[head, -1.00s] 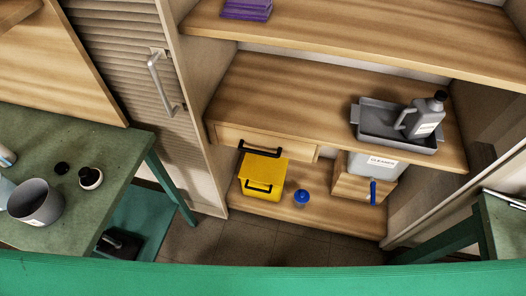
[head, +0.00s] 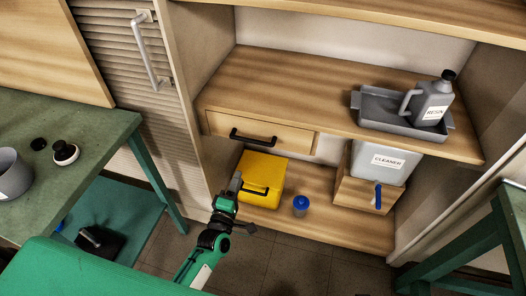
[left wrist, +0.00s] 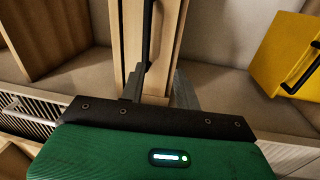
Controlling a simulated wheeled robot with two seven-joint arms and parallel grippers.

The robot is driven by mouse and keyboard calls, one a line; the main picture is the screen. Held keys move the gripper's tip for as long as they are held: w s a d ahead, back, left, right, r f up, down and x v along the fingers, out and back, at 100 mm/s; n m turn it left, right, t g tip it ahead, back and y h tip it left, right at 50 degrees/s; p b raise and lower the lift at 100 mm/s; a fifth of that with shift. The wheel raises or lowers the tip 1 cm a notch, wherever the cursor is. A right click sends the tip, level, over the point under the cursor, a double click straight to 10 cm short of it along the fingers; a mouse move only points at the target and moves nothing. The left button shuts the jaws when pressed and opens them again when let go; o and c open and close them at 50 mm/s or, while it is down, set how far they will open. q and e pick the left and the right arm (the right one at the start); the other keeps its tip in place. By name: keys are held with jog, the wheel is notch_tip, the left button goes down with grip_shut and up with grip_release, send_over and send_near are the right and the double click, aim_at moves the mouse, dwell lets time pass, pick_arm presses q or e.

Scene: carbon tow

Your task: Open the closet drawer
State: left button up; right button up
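The closet drawer (head: 290,138) is a light wood front under the middle shelf, with a black bar handle (head: 252,137). It looks shut. In the left wrist view the drawer front (left wrist: 170,35) stands upright in the picture, with its black handle (left wrist: 148,35) beyond the fingertips. My left gripper (head: 235,183) is below the drawer handle in the head view, in front of the yellow box. In the left wrist view my left gripper (left wrist: 157,85) has its two fingers apart, with nothing between them. I see no contact with the handle. My right gripper is not in view.
A yellow box (head: 265,173) and a blue-lidded jar (head: 301,206) stand on the lower shelf. A cleaner container (head: 382,162) is at right. A grey tray (head: 385,121) with a resin jug (head: 431,103) is on the middle shelf. A green table (head: 100,140) stands left.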

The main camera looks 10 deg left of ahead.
aim_at(251, 141)
pick_arm(q)
jog(key=shift+n+t, duration=0.3)
jog(key=shift+n, duration=0.2)
jog(key=w+r, duration=0.1)
jog(key=w, duration=0.3)
jog(key=w+r, duration=0.2)
jog(key=w, duration=0.3)
jog(key=w+r, duration=0.1)
jog(key=w, duration=0.3)
jog(key=shift+w+d+r, duration=0.35)
jog(key=shift+d, duration=0.05)
grip_shut()
